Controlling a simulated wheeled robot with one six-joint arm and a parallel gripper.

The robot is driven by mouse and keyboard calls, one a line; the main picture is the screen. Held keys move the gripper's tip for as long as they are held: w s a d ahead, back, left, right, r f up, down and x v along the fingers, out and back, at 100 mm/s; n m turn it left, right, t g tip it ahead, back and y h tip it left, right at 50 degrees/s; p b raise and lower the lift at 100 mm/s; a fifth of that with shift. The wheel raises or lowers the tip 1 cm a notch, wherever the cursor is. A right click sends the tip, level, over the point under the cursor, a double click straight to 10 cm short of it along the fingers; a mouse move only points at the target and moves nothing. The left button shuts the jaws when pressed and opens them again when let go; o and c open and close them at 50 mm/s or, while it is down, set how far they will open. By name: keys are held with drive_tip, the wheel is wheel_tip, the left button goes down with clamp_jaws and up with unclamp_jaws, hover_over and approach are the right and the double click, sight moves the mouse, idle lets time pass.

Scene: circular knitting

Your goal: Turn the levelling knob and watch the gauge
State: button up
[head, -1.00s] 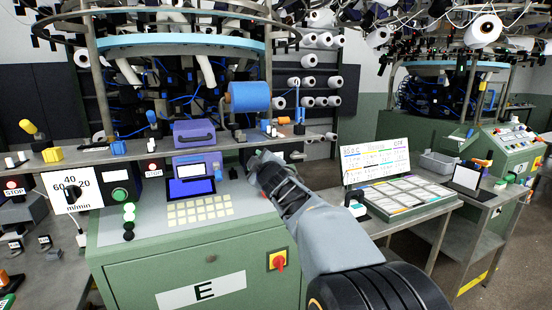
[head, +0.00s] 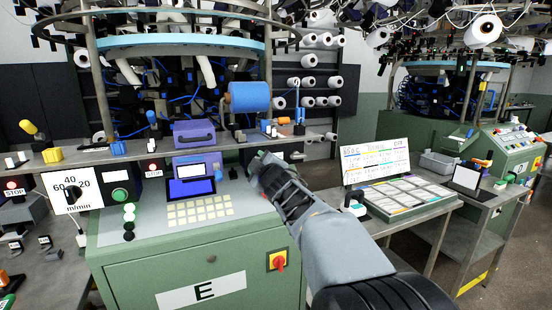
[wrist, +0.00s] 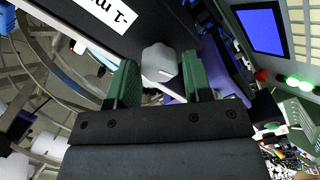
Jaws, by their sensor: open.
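In the wrist view a pale grey knob (wrist: 158,64) shows between the two green fingers of my gripper (wrist: 160,58). The fingers are open, one on each side of it, with little gap; I cannot tell whether they touch it. Behind it is a dark panel with a white label (wrist: 92,15), cut off, reading "-1 m". I cannot make out a gauge needle there. In the head view my gripper (head: 262,163) is over the right end of the green cabinet top, beside the blue-screened console (head: 190,187). The knob is hidden there by my gripper.
A m/min dial (head: 72,192) stands at the left. A shelf (head: 110,155) with a purple box (head: 194,133) and a blue spool (head: 249,97) runs behind my gripper. A red switch (head: 278,260) is on the green cabinet (head: 130,275). A side table with a whiteboard (head: 376,158) stands right.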

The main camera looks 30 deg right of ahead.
drive_tip(key=shift+s+a+p, duration=0.15)
drive_tip(key=shift+s+p, duration=0.05)
drive_tip(key=shift+s, duration=0.95)
drive_tip(key=shift+s+a+p, duration=0.15)
drive_tip(key=shift+s, duration=1)
drive_tip(key=o, duration=0.3)
drive_tip(key=s, duration=0.2)
drive_tip(key=s+p, duration=0.1)
drive_tip(key=s, duration=0.1)
drive_tip(key=s+p, duration=0.1)
drive_tip(key=s, duration=0.1)
drive_tip(key=shift+a, duration=0.4)
